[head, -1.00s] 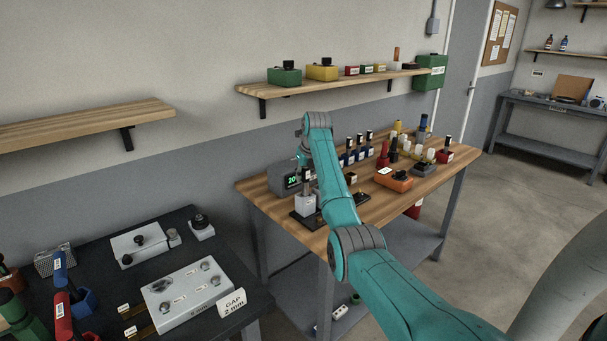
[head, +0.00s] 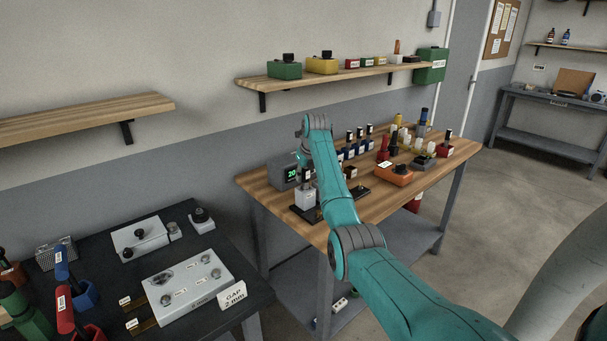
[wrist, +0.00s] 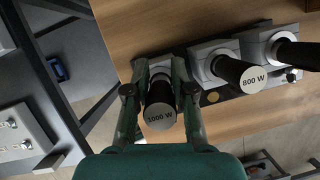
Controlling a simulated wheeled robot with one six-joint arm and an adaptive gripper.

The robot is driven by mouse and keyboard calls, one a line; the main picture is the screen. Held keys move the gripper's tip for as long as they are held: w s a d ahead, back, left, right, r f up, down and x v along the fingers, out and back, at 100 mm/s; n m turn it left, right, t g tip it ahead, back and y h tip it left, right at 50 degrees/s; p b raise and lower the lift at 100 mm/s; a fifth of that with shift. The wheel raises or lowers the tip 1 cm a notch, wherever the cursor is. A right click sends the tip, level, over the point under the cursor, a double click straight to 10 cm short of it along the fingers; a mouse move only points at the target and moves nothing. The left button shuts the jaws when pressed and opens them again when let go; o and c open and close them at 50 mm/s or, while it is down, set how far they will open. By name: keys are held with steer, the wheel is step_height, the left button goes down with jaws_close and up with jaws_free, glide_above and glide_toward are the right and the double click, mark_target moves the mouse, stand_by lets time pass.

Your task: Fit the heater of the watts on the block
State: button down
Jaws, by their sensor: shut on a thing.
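In the wrist view my gripper (wrist: 158,95) is closed around a black-handled heater marked 1000 W (wrist: 160,115). Its two fingers lie on either side of the handle. A pale grey block shows under the heater, between the fingers; I cannot tell whether the heater is fully seated. To its right an 800 W heater (wrist: 252,80) stands by a second pale block (wrist: 203,62). Another black handle (wrist: 298,54) rises further right. In the head view a pale block (head: 306,197) with a black handle above it stands left of my arm, on a dark base plate. My arm hides much of this.
A grey unit with a lit display (head: 288,174) stands behind the pale block. An orange box (head: 394,175) and several handled items crowd the wooden table's right side. A dark table (head: 205,310) with a grey box (head: 187,287) stands front left.

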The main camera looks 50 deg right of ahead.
steer(key=shift+f, duration=0.75)
steer(key=c, duration=0.9)
jaws_free()
steer(key=shift+f, duration=0.1)
steer(key=v, duration=1.2)
